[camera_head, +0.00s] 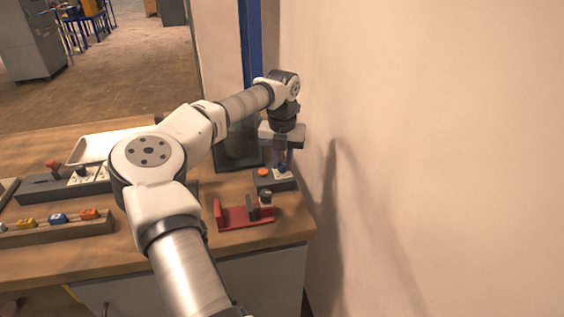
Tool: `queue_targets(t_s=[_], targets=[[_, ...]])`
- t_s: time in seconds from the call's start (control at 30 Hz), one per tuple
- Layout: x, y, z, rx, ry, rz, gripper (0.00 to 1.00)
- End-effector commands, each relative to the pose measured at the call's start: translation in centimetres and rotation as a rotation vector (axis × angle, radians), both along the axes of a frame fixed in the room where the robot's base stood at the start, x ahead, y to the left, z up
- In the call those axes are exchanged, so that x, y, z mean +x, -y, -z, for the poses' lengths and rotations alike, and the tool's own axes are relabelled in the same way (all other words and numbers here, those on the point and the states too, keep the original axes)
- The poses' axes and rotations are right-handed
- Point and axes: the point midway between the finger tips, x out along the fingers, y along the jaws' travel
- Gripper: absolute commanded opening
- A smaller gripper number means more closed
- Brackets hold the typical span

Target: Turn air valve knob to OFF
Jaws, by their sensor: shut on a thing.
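A small dark grey control box (263,184) sits near the right end of the wooden bench, close to the wall. It bears an orange button and a white plate with a small blue knob (283,169), which I take to be the air valve knob. My gripper (282,161) points straight down over this box and is shut on the blue knob. The fingers cover the upper part of the knob. The markings on the plate are too small to read, so its setting cannot be told.
A red stand (235,217) with grey parts is just in front of the box. A dark panel (238,148) stands behind it. A white tray (92,149) and a long block of coloured connectors (55,232) lie left. The plain wall (420,150) closes the right side.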

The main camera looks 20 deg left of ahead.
Motion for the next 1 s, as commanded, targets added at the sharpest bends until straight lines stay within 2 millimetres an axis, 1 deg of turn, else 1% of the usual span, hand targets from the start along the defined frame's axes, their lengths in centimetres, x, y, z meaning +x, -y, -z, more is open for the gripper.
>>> queue_targets(t_s=[0.1,0.3,0.87,0.9,1.0], targets=[[-0.02,-0.02,0.05,0.002,-0.001,-0.064,0.00],[-0.02,0.01,0.00,0.001,-0.001,-0.135,0.00],[-0.01,0.04,-0.04,0.000,-0.001,-0.166,0.00],[-0.01,0.03,-0.04,0.000,-0.001,-0.166,0.25],[0.00,0.03,-0.03,0.000,-0.001,-0.166,0.38]])
